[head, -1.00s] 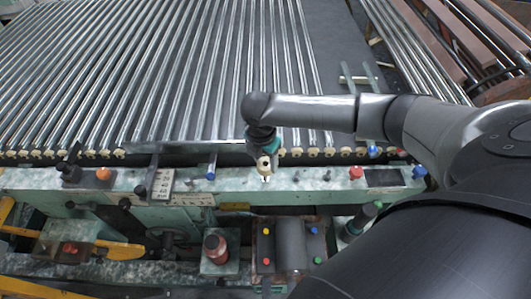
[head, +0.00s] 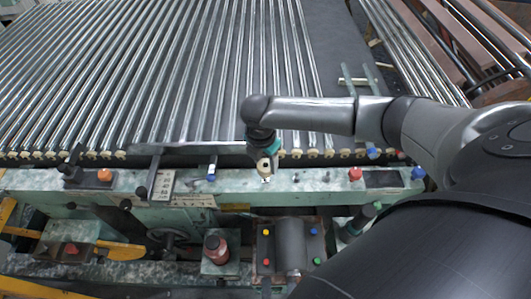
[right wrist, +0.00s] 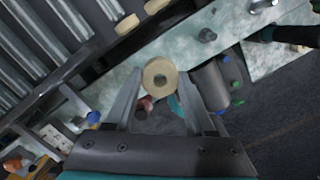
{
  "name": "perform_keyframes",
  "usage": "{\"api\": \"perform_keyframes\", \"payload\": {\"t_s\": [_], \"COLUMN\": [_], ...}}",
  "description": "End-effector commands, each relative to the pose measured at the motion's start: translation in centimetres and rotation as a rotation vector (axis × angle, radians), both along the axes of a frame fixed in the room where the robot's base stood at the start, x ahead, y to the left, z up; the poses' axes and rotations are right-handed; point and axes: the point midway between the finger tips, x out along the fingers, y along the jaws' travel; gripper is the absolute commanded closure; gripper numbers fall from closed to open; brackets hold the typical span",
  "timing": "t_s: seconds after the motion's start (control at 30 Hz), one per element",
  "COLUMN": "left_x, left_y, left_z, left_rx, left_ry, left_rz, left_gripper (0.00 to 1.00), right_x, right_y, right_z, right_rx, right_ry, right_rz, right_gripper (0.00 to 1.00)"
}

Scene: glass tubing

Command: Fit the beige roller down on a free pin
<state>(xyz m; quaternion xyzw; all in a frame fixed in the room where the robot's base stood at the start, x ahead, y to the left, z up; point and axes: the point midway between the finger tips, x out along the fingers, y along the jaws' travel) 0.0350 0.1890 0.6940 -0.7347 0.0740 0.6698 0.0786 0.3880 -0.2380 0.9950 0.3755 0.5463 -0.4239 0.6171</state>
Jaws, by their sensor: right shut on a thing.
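The beige roller (right wrist: 160,66) is a short ring with a centre hole, held between the two fingers of my right gripper (right wrist: 160,78). In the head view the right gripper (head: 266,176) hangs over the pale green ledge, in front of the ends of the metal tubes, with the roller (head: 263,167) showing at it. Small grey pins (head: 327,177) stand on the ledge to the right of the gripper. A pin (right wrist: 207,35) also shows in the right wrist view, apart from the roller. Whether a pin lies directly under the roller is hidden. My left gripper is not in view.
Fixed beige rollers (right wrist: 127,24) line the tube ends behind the ledge (head: 235,184). A red knob (head: 355,174), a blue knob (head: 211,177) and an orange knob (head: 104,174) stand on the ledge. A grey cylinder (head: 290,243) lies in front, below it.

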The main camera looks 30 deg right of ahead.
Motion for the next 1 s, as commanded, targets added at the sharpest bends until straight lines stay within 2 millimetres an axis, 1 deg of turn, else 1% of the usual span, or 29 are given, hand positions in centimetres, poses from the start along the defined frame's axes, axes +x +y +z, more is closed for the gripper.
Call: {"api": "perform_keyframes", "payload": {"t_s": [0.27,0.57,1.0], "left_x": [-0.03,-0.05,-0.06], "left_y": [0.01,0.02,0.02], "left_z": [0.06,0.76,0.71], "left_rx": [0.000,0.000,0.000], "left_ry": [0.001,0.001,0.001], "left_rz": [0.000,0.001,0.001], "left_gripper": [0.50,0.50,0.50], "right_x": [-0.01,0.00,-0.02], "right_y": [0.01,0.00,0.01], "right_z": [0.02,0.09,0.00], "right_rx": [0.001,0.000,0.000], "right_ry": [0.000,0.000,0.000], "right_rz": [0.000,0.000,0.000], "right_gripper": [1.00,1.00,1.00]}}
